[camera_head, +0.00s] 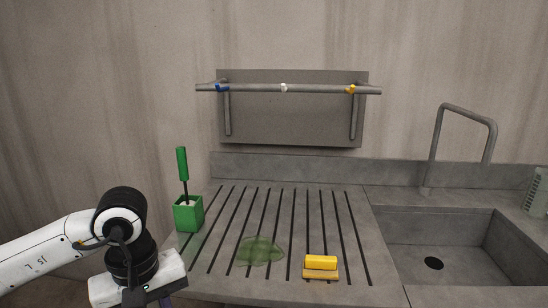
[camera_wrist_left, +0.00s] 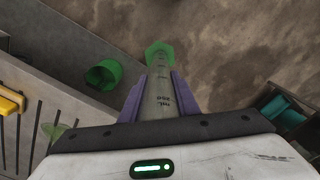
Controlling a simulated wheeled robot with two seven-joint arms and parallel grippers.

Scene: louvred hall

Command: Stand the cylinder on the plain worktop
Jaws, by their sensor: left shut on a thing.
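My left gripper (camera_wrist_left: 158,92), with purple fingers, is shut on a pale grey-green cylinder (camera_wrist_left: 160,68) with dark lettering, in the left wrist view. A green hexagonal shape shows at its far end; I cannot tell whether it belongs to the cylinder. In the head view the left gripper (camera_head: 165,302) is at the lower left edge, left of the counter's front; the cylinder is out of frame there. The grey worktop (camera_head: 230,273) is slotted here; a narrow plain strip (camera_head: 385,285) lies between slots and sink. My right gripper is not seen.
The sink (camera_head: 450,235) and tap (camera_head: 437,140) are at right. A rail (camera_head: 310,88) is behind.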

